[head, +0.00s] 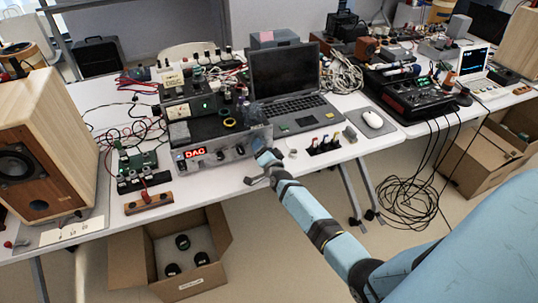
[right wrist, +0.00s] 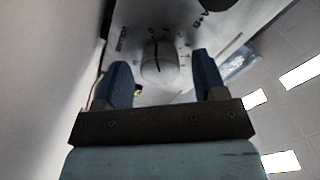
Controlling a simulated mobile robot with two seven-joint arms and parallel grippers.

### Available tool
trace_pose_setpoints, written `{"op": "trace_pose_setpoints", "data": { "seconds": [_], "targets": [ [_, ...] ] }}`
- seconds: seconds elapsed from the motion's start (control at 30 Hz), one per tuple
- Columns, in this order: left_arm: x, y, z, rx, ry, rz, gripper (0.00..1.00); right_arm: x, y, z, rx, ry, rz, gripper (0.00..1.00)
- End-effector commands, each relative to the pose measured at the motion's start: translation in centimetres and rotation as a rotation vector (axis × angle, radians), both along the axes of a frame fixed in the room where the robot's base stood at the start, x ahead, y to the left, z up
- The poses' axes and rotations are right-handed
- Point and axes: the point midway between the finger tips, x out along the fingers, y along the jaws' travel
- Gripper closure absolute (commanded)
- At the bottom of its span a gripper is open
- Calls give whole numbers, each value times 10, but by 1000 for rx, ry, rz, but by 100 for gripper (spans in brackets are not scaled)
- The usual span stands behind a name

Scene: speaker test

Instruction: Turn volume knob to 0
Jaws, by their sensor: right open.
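The amplifier with a red lit "DAC" display (head: 194,153) stands on the white table, its front panel facing me. My right gripper (head: 257,168) is at the right end of this panel and hides part of it. In the right wrist view, a round pale volume knob (right wrist: 158,68) with a dark pointer line sits on a panel with printed marks. The line points roughly up in that picture. My right gripper (right wrist: 160,64) is open, with one blue finger to each side of the knob. A gap shows between knob and fingers; I see no contact. My left gripper is not in view.
A wooden speaker (head: 70,130) stands at left. A laptop (head: 285,75) and several devices sit behind the amplifier. A row of colored plugs (head: 324,143) and a mouse (head: 372,119) lie to the right. An open cardboard box (head: 215,235) is on the floor below.

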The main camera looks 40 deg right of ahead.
Motion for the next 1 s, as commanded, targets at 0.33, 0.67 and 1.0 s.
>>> {"op": "trace_pose_setpoints", "data": {
  "seconds": [0.33, 0.67, 1.0],
  "targets": [
    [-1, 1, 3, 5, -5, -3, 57, -72, 17, -1, 1, 3, -1, 36],
    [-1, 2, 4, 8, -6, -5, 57, -123, 29, -1, -1, 2, -1, 36],
    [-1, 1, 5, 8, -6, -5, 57, -128, 31, 0, 0, 1, -1, 36]
  ]
}}
